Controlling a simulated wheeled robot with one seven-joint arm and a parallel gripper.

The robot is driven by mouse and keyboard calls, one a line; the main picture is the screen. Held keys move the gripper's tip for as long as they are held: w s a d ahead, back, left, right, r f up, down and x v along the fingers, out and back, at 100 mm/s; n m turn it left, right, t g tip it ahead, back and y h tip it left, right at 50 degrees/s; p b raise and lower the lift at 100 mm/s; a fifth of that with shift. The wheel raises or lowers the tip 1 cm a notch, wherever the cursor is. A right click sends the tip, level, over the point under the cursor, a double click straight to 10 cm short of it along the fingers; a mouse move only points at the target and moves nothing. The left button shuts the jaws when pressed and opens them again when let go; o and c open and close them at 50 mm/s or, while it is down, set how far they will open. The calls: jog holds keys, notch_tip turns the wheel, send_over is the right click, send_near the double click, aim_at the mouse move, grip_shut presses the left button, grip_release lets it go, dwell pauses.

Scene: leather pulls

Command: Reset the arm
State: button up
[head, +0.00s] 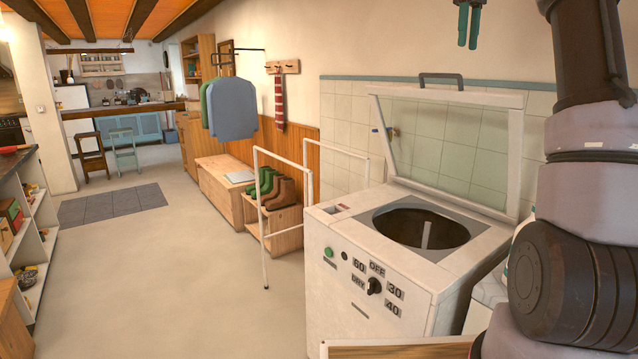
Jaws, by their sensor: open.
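My arm rises along the right edge of the head view, close to the camera. My gripper (467,25) shows at the top edge, cut off by the frame. Its two dark teal fingers point down and are apart, with nothing between them. It hangs high, above the raised lid (517,150) of a white top-loading washing machine (345,290). The lid stands open, and the round drum opening (415,228) shows with a pale post inside. The gripper touches nothing that I can see.
A white rail frame (264,215) stands left of the machine. Boots (280,192) sit on a low wooden bench beyond it. Clothes (231,108) hang from a wall rail. Shelves (30,240) line the left edge. The floor (150,270) between is clear.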

jog(key=s+a+f+m+t, duration=0.2)
jog(key=s+a, duration=0.2)
jog(key=s, duration=0.4)
jog(key=s+a+f+m+t, duration=0.1)
jog(key=s+a, duration=0.2)
jog(key=s, duration=0.4)
jog(key=s+a+f+m+t, duration=0.2)
jog(key=s+f+m, duration=0.2)
jog(key=s+f, duration=0.2)
jog(key=s+a+f+m+t+y, duration=0.1)
jog(key=s+a+f+m+t, duration=0.1)
jog(key=s+f, duration=0.5)
jog(key=shift+a+f+m+t+y, duration=0.15)
jog(key=shift+a+m+t+y, duration=0.15)
jog(key=shift+m+t, duration=0.6)
jog(key=shift+o, duration=0.3)
